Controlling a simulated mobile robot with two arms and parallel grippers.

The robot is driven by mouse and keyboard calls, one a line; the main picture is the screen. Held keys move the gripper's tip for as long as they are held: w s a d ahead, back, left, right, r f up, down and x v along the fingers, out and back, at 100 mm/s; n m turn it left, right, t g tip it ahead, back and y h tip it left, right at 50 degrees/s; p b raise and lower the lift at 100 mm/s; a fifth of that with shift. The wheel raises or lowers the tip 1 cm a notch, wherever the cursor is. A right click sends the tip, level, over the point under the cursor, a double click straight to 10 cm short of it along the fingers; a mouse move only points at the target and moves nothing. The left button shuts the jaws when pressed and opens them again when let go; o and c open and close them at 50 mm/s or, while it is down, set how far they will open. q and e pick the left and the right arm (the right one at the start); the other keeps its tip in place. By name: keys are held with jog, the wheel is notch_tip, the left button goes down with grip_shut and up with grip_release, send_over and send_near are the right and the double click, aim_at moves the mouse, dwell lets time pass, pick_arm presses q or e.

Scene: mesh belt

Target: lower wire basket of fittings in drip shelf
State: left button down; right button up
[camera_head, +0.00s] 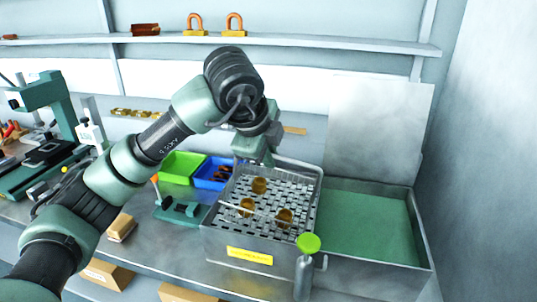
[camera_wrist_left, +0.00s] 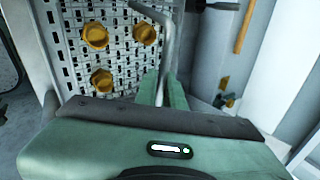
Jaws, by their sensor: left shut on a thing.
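The wire basket (camera_head: 258,199) is a grey perforated tray holding three brass fittings (camera_head: 260,185). In the head view it appears within the top of a metal box (camera_head: 222,246) with a yellow label; I cannot tell whether its base touches anything. My left gripper (camera_head: 262,158) is at the basket's far edge. In the left wrist view, the gripper's green fingers (camera_wrist_left: 165,93) are shut on the basket's bent grey rod handle (camera_wrist_left: 171,45), beside the perforated mesh (camera_wrist_left: 110,65) and fittings (camera_wrist_left: 102,80). A green-floored metal tray (camera_head: 365,228) adjoins on the right; I cannot tell which is the drip shelf.
Green (camera_head: 181,167) and blue (camera_head: 213,173) bins stand behind left of the basket. A green-knobbed fixture (camera_head: 308,243) stands at the front. A panel (camera_head: 378,130) rises behind the green-floored tray, whose floor is clear. A wall shelf (camera_head: 300,41) runs above.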

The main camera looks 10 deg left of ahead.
pick_arm(q)
jog(key=shift+s+d+f, duration=0.1)
jog(key=shift+d+f, duration=0.05)
jog(key=shift+f, duration=0.15)
jog(key=c, duration=1.5)
grip_release()
jog(key=shift+o, duration=0.3)
jog(key=shift+r, duration=0.1)
